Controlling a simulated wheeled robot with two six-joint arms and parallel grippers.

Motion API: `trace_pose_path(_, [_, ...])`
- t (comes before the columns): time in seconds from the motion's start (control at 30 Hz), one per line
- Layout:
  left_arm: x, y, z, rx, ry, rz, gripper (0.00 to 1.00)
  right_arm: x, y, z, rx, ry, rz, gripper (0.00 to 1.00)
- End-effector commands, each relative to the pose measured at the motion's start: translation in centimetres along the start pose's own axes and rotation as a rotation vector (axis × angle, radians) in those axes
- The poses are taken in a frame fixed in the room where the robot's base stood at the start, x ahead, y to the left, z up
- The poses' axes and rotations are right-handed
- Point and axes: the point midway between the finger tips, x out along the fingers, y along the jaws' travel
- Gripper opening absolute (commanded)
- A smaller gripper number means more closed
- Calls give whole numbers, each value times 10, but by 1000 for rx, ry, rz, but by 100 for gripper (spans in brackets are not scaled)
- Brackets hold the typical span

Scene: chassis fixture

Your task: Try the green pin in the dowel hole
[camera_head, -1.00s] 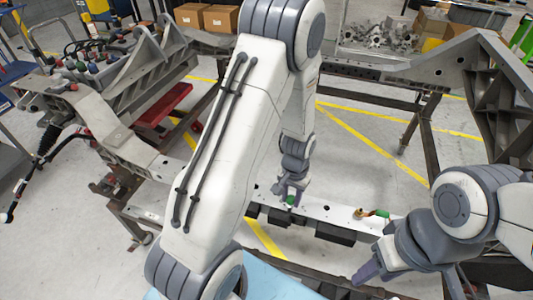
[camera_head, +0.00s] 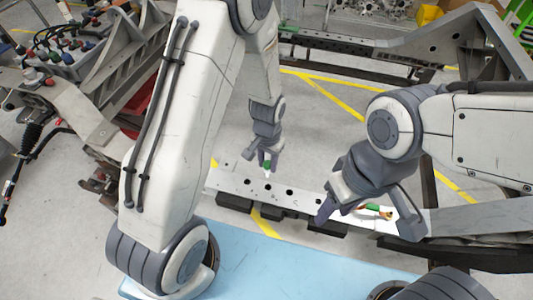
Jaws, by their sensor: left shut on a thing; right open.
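My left gripper (camera_head: 266,158) points down over the pale steel beam and is shut on a green pin (camera_head: 267,165). The pin's light lower end shows below the fingers, near the beam's top; whether it touches the beam or is in a hole I cannot tell. Several dark round holes, one a likely dowel hole (camera_head: 290,191), run along the beam (camera_head: 225,180). My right gripper (camera_head: 366,220) is open, with its fingers spread on either side of a second green piece with a copper-coloured end (camera_head: 375,209), which lies on or just above the beam.
A light blue surface (camera_head: 270,265) lies in front of the beam. Dark blocks (camera_head: 235,203) sit under the beam. The grey chassis frame (camera_head: 480,45) rises at the right, and brackets with cables (camera_head: 60,60) stand at the left. Open floor (camera_head: 330,140) lies behind the beam.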

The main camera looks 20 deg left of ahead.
Motion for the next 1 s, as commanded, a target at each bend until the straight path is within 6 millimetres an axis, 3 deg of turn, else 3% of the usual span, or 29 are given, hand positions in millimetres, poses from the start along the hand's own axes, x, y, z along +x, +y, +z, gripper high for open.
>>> trace_pose_path(0.27, [10,3,0,15,-2,0,0,8,1,1,0,-1,0,50])
trace_pose_path(0.7, [50,3,0,14,-2,0,0,43,3,2,0,-1,0,50])
trace_pose_path(1.0, [57,3,0,14,-1,0,0,48,4,3,0,-1,0,50])
